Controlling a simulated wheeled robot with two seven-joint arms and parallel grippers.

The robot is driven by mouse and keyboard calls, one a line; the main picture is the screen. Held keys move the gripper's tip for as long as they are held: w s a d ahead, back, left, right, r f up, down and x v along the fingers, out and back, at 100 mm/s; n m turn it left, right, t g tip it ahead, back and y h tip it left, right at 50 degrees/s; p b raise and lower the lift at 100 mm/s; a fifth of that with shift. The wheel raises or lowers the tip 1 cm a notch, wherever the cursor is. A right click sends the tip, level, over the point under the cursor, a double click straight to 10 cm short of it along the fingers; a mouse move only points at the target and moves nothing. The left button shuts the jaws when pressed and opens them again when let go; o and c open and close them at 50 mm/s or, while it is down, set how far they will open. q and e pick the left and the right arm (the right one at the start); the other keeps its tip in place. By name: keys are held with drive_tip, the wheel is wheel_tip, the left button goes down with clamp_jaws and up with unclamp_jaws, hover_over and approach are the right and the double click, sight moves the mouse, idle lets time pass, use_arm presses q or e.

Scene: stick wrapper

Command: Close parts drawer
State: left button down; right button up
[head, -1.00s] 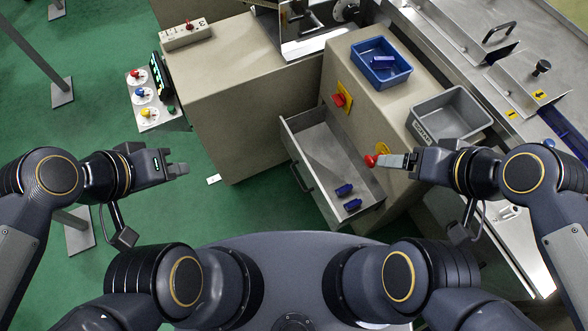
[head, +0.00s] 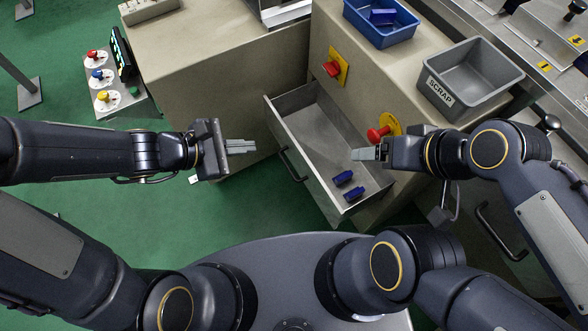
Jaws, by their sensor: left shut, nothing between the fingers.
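The parts drawer (head: 275,118) is pulled open from the side of the beige machine cabinet. Its dark bar handle (head: 292,166) is on the outer left front face. Two small blue parts (head: 343,178) lie in its near end. My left gripper (head: 254,146) is shut and empty, just left of the drawer front and handle, with a small gap in the picture. My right gripper (head: 354,154) shows over the right side of the drawer, beside the cabinet. Its fingers are seen from the side, so their opening cannot be told.
Two red stop buttons, one upper (head: 332,69) and one lower (head: 376,134), stick out from the cabinet face. A blue bin (head: 385,38) and a grey scrap bin (head: 470,108) stand on top. A control box (head: 126,103) is at left. Green floor (head: 225,205) is clear left of the drawer.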

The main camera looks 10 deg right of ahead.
use_arm(q)
wheel_tip(320, 180, down, 12)
drive_tip(key=d+n+y+b, duration=0.1)
drive_tip(key=n+b, duration=0.2)
drive_tip(key=n, duration=0.2)
drive_tip(key=b, duration=0.2)
approach(304, 160)
drive_tip(key=x, duration=0.5)
drive_tip(key=shift+a+f, duration=0.15)
drive_tip(key=shift+f, duration=0.15)
drive_tip(key=shift+w+d, duration=0.2)
drive_tip(key=shift+d, duration=0.3)
use_arm(e)
wheel_tip(304, 160, down, 7)
drive_tip(key=shift+r, duration=0.2)
